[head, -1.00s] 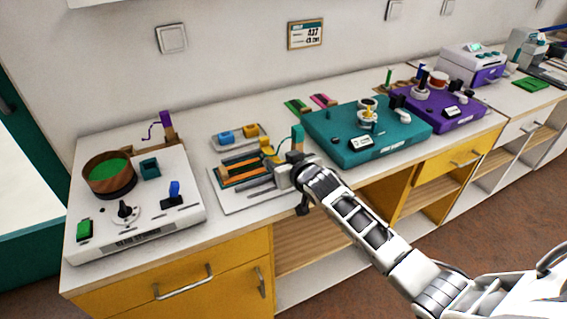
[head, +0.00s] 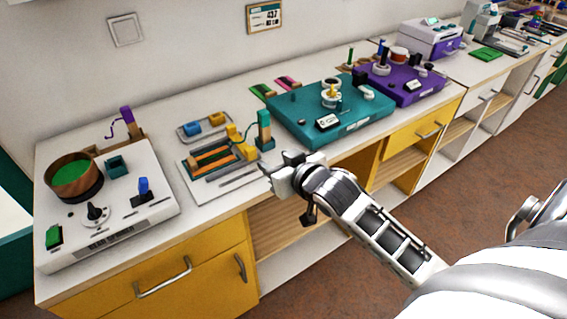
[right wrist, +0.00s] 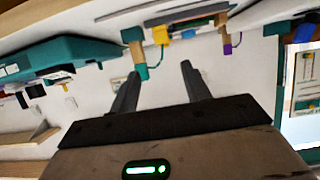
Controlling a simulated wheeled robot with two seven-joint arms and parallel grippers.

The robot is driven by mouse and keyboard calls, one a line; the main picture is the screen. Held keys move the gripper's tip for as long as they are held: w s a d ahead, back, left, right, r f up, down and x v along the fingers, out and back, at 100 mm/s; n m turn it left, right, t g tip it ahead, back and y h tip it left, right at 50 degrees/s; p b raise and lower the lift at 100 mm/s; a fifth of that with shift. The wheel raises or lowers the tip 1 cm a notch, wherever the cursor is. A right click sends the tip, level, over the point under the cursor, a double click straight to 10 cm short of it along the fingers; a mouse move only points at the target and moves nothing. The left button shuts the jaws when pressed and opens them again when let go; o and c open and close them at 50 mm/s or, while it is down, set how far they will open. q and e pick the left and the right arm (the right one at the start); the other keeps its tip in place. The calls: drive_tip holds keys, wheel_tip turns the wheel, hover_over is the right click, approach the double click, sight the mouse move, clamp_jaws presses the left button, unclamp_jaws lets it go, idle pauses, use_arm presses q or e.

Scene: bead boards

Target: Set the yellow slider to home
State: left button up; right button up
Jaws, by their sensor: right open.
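The slider board (head: 192,194) lies flat on the counter, with slots, orange strips and a teal part. Two yellow blocks sit at the right ends of its strips, a rear one (head: 234,132) and a front one (head: 246,151); I cannot tell which is the slider, nor read a home mark. My right gripper (head: 275,172) is open and empty by the counter's front edge, right of the board and apart from the yellow blocks. In the right wrist view, its fingers (right wrist: 158,75) are spread with nothing between them; a yellow block (right wrist: 160,34) shows beyond. My left gripper is out of view.
A teal post (head: 264,124) stands close behind the gripper. A tray with blue (head: 191,129) and yellow blocks lies behind the board. A white console (head: 125,215) is left, a teal box (head: 350,130) right. Open shelves lie below the gripper.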

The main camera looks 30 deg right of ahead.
drive_tip(key=shift+v, duration=1.2)
drive_tip(key=s+a+f+n+g+y, duration=0.1)
drive_tip(key=s+a+f, duration=0.4)
drive_tip(key=s+f, duration=0.2)
drive_tip(key=s+a+f+n+g+y, duration=0.1)
drive_tip(key=s+a+f+g, duration=0.1)
drive_tip(key=s+a+f, duration=0.4)
wheel_tip(320, 180, down, 3)
drive_tip(key=s, duration=0.2)
drive_tip(key=shift+s+r+y, duration=0.2)
drive_tip(key=shift+s+y, duration=0.1)
drive_tip(key=shift+s, duration=0.05)
